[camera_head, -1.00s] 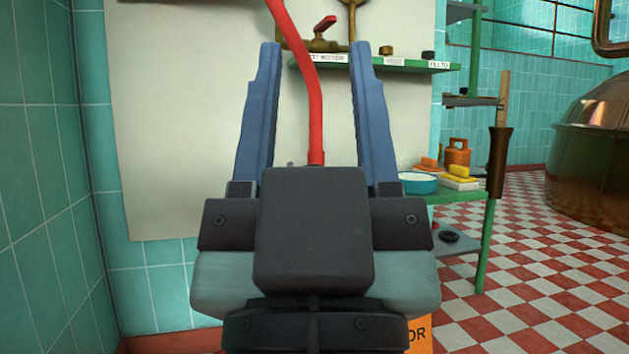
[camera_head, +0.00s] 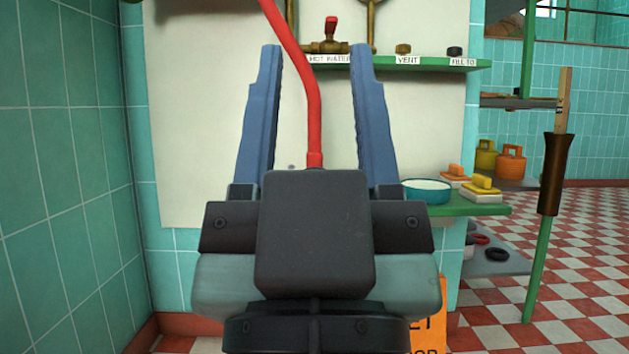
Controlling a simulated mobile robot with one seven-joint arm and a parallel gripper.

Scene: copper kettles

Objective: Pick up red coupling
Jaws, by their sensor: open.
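A small red ring (camera_head: 481,239) lies on the low grey shelf (camera_head: 505,265) at the right, beside a black ring (camera_head: 497,254). It may be the red coupling, but it is too small to tell. My gripper (camera_head: 314,50) points away from me in the middle of the view. Its two blue fingers stand wide apart. I see nothing gripped between them. A red tube (camera_head: 312,110) rises between the fingers from behind the dark gripper body. The gripper is well to the left of the red ring and apart from it.
A green shelf (camera_head: 480,65) carries labels, dark caps and a brass valve with a red handle (camera_head: 331,27). Below it, a green ledge (camera_head: 470,209) holds a teal bowl (camera_head: 427,190) and brushes. A brown-handled pole (camera_head: 555,175) stands at right. Tiled wall at left; checkered floor at right.

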